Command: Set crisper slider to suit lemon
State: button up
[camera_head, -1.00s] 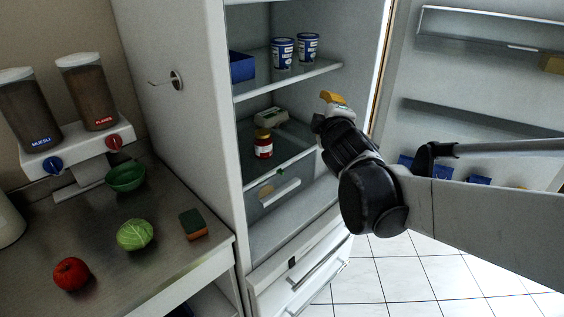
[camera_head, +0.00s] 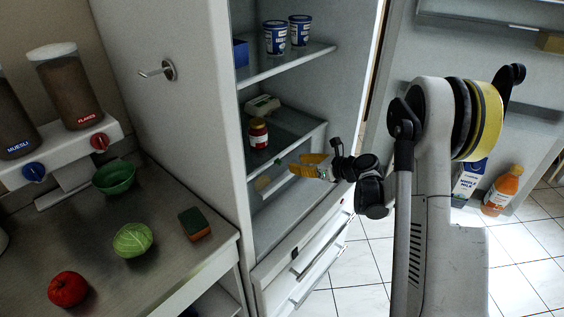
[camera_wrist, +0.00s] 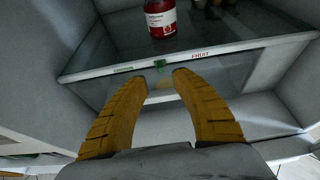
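The green crisper slider (camera_wrist: 160,65) sits on the white front rail (camera_wrist: 240,47) of the glass shelf, between a green label (camera_wrist: 122,70) on the left and a red FRUIT label (camera_wrist: 201,55) on the right. It is about midway between them. My gripper (camera_wrist: 161,77) is open, its two yellow fingers pointing at the slider with a gap between their tips; I cannot tell whether they touch it. In the head view my gripper (camera_head: 308,165) is at the crisper front. A dull yellowish item, possibly the lemon (camera_head: 263,183), shows behind the clear front.
A red jar (camera_head: 258,133) and a pale box (camera_head: 262,105) stand on the shelf above the crisper. Blue tubs (camera_head: 276,38) stand higher. The fridge door is open at right, holding a carton (camera_head: 469,182) and an orange bottle (camera_head: 502,190). A counter is at left.

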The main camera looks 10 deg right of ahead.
aim_at(280, 161)
jog(key=b+x, duration=0.2)
jog(key=x, duration=0.6)
jog(key=shift+w+a, duration=0.25)
jog(key=shift+w, duration=0.05)
grip_shut()
